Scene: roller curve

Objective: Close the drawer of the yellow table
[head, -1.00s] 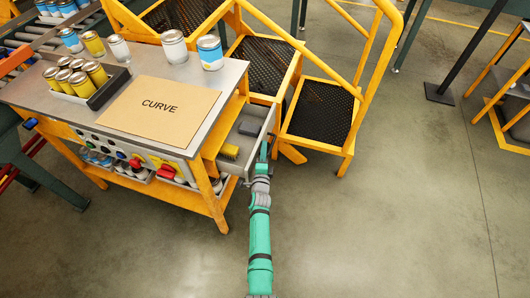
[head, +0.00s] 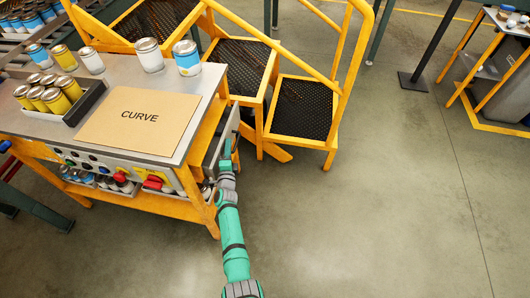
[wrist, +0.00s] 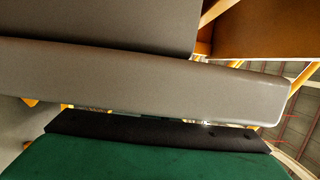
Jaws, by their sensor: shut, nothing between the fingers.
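The yellow table (head: 201,206) stands at the left in the head view, with a grey top. Its grey drawer (head: 214,146) is on the right side and sticks out a little. My green gripper (head: 226,148) is at the outer face of the drawer, fingers shut and empty. In the wrist view the drawer's grey front panel (wrist: 150,82) crosses the picture just beyond my gripper (wrist: 160,130). I cannot tell whether they touch. The drawer's inside is mostly hidden.
Yellow steps with black treads (head: 302,107) stand close behind the drawer. Cans and a board marked CURVE (head: 138,117) are on the tabletop. Another yellow-legged table (head: 490,62) is at the far right. The floor at the right and front is clear.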

